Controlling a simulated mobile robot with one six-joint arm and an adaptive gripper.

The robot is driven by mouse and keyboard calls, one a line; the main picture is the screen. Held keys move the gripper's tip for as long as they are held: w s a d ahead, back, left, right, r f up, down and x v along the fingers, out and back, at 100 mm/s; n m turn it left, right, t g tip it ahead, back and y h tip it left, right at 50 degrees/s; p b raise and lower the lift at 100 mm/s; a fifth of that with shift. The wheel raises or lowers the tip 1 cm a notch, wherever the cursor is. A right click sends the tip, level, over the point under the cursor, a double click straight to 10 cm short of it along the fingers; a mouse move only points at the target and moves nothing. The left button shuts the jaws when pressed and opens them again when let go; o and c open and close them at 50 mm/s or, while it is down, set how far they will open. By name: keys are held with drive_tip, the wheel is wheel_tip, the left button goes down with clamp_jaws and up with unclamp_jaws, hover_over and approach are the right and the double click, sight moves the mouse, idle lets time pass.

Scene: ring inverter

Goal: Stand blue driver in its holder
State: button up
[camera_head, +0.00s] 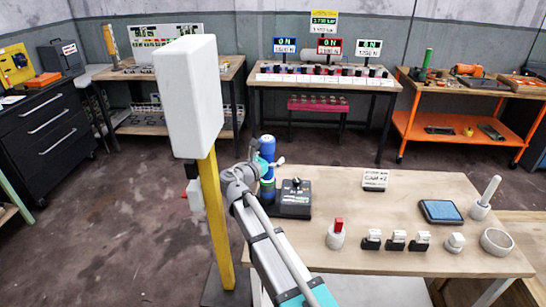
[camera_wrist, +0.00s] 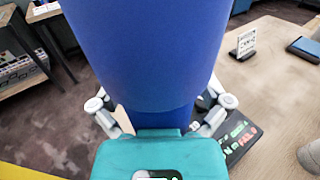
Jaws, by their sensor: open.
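A thick blue cylinder, which looks like the blue driver (camera_head: 267,145), stands upright at the left end of the near table. It fills the middle of the wrist view (camera_wrist: 150,50) and narrows lower down. My gripper (camera_head: 275,162) is at its lower part. In the wrist view its fingers (camera_wrist: 160,108) are spread, one on each side of the cylinder, and open. Contact with the fingers cannot be told. A darker blue part (camera_head: 267,192) shows below my gripper; whether it is the holder cannot be told.
A black device (camera_head: 293,198) with a lit display stands just right of the cylinder. A yellow post with a white box (camera_head: 188,95) rises close on the left. A red-topped holder (camera_head: 336,236), small fixtures, a blue pad (camera_head: 440,211) and a ring (camera_head: 496,241) stand farther right.

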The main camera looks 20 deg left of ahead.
drive_tip(key=shift+s, duration=0.1)
drive_tip(key=v, duration=0.7)
idle(0.4)
drive_tip(key=shift+s+a, duration=0.1)
drive_tip(key=shift+s, duration=0.05)
drive_tip(key=shift+f, duration=0.1)
